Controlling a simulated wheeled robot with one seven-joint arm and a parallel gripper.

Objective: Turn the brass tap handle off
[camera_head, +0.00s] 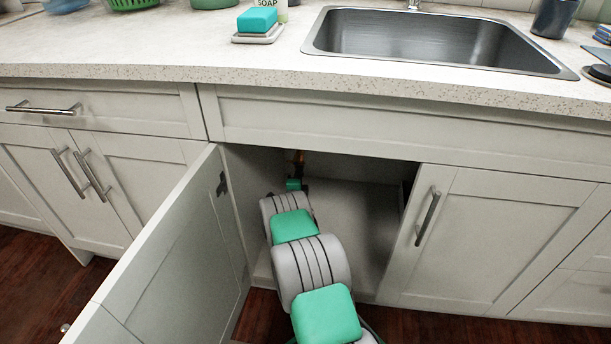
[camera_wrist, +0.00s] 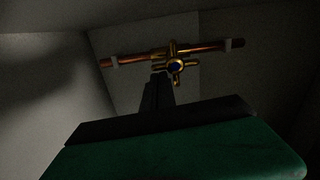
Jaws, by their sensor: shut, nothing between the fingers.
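Whether the tips touch the handle cannot be told. In the head view, a small bit of brass or copper (camera_head: 298,158) shows deep in the cabinet, above the end of my arm. My fingers are hidden there.
My arm reaches into the open cabinet under the sink (camera_head: 430,40). The open door (camera_head: 170,260) stands close on the left and a closed door (camera_head: 480,240) is on the right. The counter edge (camera_head: 300,75) runs above. Free room lies right of my arm inside the cabinet.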

